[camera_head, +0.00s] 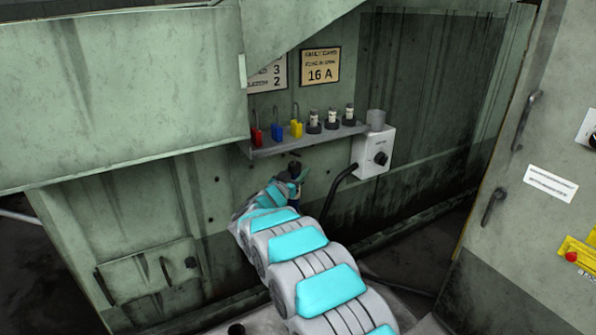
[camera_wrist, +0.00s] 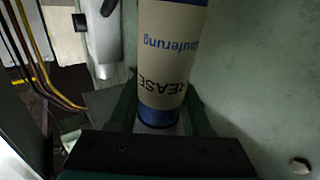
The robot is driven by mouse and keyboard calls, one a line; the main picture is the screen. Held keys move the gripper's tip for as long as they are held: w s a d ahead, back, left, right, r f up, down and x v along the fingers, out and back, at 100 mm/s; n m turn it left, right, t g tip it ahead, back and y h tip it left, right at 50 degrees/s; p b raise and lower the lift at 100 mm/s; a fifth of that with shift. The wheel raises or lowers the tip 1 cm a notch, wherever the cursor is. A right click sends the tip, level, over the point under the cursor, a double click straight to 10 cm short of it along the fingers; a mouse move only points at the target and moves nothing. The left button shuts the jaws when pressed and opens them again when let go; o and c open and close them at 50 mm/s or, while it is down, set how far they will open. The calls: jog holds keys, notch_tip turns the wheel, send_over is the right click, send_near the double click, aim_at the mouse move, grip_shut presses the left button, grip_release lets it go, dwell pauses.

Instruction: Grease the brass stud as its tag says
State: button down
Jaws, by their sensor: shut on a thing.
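My gripper (camera_wrist: 160,108) is shut on a grease tube (camera_wrist: 168,48), which stands between its two fingers in the wrist view. The tube is cream with a blue band at the near end, and its word "GREASE" reads upside down; its far end is out of the picture. In the head view my gripper (camera_head: 297,174) is just below the small wall shelf, close to the green machine wall. The tube is too small there to make out clearly. I cannot make out the brass stud or its tag in either view.
The shelf (camera_head: 310,140) holds red (camera_head: 256,135), blue (camera_head: 276,131) and yellow (camera_head: 296,128) padlocks and three cylindrical fuses (camera_head: 331,119). A "16 A" plate (camera_head: 320,66) hangs above. A white switch box (camera_head: 373,153) with a black cable (camera_head: 334,192) is right of the shelf.

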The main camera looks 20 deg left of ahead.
jog(key=shift+w+d+f+p, duration=0.1)
jog(key=shift+w+d+p, duration=0.25)
jog(key=shift+p, duration=0.1)
jog(key=shift+f, duration=0.25)
dwell(0.5)
jog(key=shift+a+r+p, duration=0.1)
jog(key=shift+r+p, duration=0.3)
jog(key=shift+p, duration=0.45)
dwell(0.8)
jog(key=shift+f, duration=0.4)
dwell(0.7)
jog(key=shift+r, duration=0.55)
dwell(0.8)
jog(key=shift+r, duration=2.65)
